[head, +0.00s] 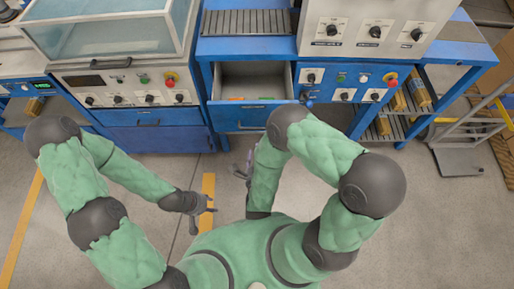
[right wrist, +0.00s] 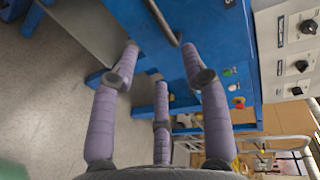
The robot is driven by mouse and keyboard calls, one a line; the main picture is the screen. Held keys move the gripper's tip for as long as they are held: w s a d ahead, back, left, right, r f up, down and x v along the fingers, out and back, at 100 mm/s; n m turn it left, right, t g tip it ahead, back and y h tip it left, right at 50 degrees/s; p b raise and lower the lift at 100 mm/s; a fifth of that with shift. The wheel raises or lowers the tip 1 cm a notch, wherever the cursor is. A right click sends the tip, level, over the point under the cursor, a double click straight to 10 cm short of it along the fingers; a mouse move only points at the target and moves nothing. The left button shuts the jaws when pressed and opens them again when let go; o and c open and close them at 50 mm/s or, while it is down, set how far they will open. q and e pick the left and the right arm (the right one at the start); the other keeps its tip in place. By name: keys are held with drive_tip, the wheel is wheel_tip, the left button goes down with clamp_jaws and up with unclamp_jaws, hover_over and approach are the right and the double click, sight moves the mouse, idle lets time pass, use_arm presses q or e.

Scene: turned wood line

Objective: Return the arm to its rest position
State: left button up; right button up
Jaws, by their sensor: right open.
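My left gripper (head: 208,204) hangs over the bare floor at the left, with its dark fingers spread and nothing between them. My right gripper (head: 241,172) is partly hidden by my green right arm, in front of the blue bench. In the right wrist view its purple fingers (right wrist: 162,85) are spread apart and empty. Their tips appear near the blue drawer front and its bar handle (right wrist: 163,20); whether they touch cannot be told.
The drawer (head: 240,118) of the blue bench stands open, with small items inside. A glass-topped machine (head: 105,30) stands at the left. A hand cart (head: 458,158) is at the far right. Floor below is clear.

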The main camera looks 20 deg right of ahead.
idle(0.6)
wheel_tip(320, 180, down, 9)
drive_tip(key=w+a+n+g+y, duration=0.1)
drive_tip(key=a+n+g+y, duration=0.1)
drive_tip(key=n+g+y, duration=0.4)
drive_tip(key=s+f+n+g+y, duration=0.2)
drive_tip(key=s+f+n+g, duration=0.1)
drive_tip(key=s+n+g, duration=0.5)
drive_tip(key=s+a+n, duration=0.1)
drive_tip(key=s+n, duration=0.2)
drive_tip(key=n, duration=0.1)
drive_tip(key=shift+s+f+n+g, duration=0.15)
drive_tip(key=shift+n+g, duration=0.15)
drive_tip(key=shift+n, duration=0.1)
